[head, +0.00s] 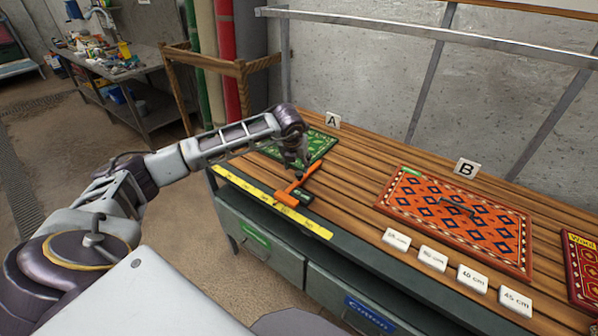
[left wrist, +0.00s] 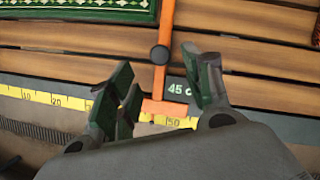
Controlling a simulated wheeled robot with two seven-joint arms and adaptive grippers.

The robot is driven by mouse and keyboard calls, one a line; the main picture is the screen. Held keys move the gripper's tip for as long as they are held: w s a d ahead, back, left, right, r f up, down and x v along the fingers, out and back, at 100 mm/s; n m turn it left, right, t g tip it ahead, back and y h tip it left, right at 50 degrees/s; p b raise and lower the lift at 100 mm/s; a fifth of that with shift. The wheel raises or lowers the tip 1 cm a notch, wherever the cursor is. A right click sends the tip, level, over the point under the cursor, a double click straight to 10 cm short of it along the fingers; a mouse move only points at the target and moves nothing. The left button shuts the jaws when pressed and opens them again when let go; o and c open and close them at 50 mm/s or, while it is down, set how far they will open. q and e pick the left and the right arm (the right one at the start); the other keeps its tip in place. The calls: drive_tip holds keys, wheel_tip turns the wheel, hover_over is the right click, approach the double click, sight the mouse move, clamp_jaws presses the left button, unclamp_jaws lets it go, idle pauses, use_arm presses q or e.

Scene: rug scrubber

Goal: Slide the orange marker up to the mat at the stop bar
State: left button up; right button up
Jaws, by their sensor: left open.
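The orange marker (head: 291,194) lies across the yellow tape (head: 321,232) at the bench's front edge, its arm reaching back over the slats. In the left wrist view the marker (left wrist: 158,82) has a black knob and a dark "45 c..." plate beside it. The green mat (head: 322,146) lies by sign A; in the left wrist view its edge (left wrist: 80,14) is close to the marker's arm, and I cannot tell whether they touch. My left gripper (head: 297,164) is open above the marker, fingers (left wrist: 160,70) on either side of it. I cannot make out the stop bar.
An orange patterned mat (head: 470,230) lies by sign B (head: 467,168), and a red mat (head: 583,262) is at the right edge. Several white cm cards, one reading 45 cm (head: 515,301), lie along the front. Bare slats lie between the green and orange mats.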

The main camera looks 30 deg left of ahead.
sight(299, 173)
use_arm(q)
drive_tip(key=shift+p+x, duration=0.4)
drive_tip(key=shift+x, duration=3.3)
use_arm(e)
drive_tip(key=shift+d+r, duration=0.5)
use_arm(q)
drive_tip(key=shift+c, duration=0.2)
use_arm(e)
drive_tip(key=shift+a, duration=0.1)
use_arm(q)
drive_tip(key=c, duration=0.8)
use_arm(e)
drive_tip(key=shift+a, duration=0.2)
drive_tip(key=shift+f, duration=0.1)
use_arm(q)
drive_tip(key=shift+w+a+b, duration=0.1)
drive_tip(key=shift+a+b, duration=0.5)
drive_tip(key=shift+b, duration=0.1)
use_arm(e)
drive_tip(key=shift+d+f, duration=0.2)
drive_tip(key=shift+f, duration=0.45)
